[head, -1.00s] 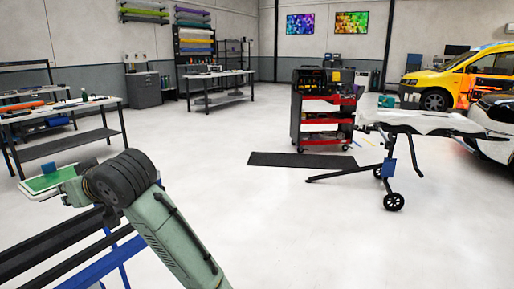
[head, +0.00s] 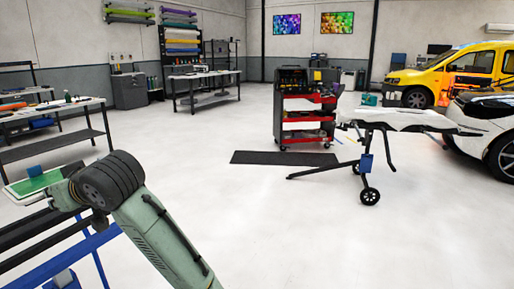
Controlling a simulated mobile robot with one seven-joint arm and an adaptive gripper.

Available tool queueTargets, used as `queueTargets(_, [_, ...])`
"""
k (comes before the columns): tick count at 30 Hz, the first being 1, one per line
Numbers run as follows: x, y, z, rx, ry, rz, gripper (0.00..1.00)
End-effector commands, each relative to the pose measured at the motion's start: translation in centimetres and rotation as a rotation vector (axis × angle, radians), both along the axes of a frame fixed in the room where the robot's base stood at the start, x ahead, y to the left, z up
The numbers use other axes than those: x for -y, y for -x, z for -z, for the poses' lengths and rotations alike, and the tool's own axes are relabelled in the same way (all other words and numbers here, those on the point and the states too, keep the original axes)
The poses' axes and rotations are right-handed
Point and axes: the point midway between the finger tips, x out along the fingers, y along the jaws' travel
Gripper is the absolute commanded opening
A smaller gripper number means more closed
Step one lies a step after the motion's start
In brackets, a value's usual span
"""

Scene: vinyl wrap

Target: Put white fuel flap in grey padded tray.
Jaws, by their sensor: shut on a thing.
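My arm reaches up from the bottom to the left. My gripper (head: 64,192) is at its far end, partly hidden by the black wrist joint, and its fingertips are too small to make out. At the gripper's end is a flat piece (head: 34,183) with a green face and a white rim, which my gripper is shut on. I cannot tell whether this piece is the white fuel flap. A small blue block shows at its upper edge. I cannot make out a grey padded tray.
A blue stand with black rails (head: 40,228) is close at lower left, under my arm. A workbench (head: 60,105) stands behind it. A red-and-black tool trolley (head: 305,115), a black floor mat (head: 284,158) and a wheeled stand (head: 368,150) are farther right. The middle floor is clear.

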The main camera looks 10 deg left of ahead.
Motion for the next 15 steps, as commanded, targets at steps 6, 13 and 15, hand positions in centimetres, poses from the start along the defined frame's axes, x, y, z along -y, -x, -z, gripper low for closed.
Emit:
queueTargets(6, [0.0, 0.0, -0.1, 0.001, -0.002, 0.000, 0.00])
queueTargets(13, [0.8, -2.4, 2.0, -0.001, 0.001, 0.069, 0.00])
queueTargets(15, [1.2, -3.3, 2.8, -0.001, 0.000, 0.097, 0.00])
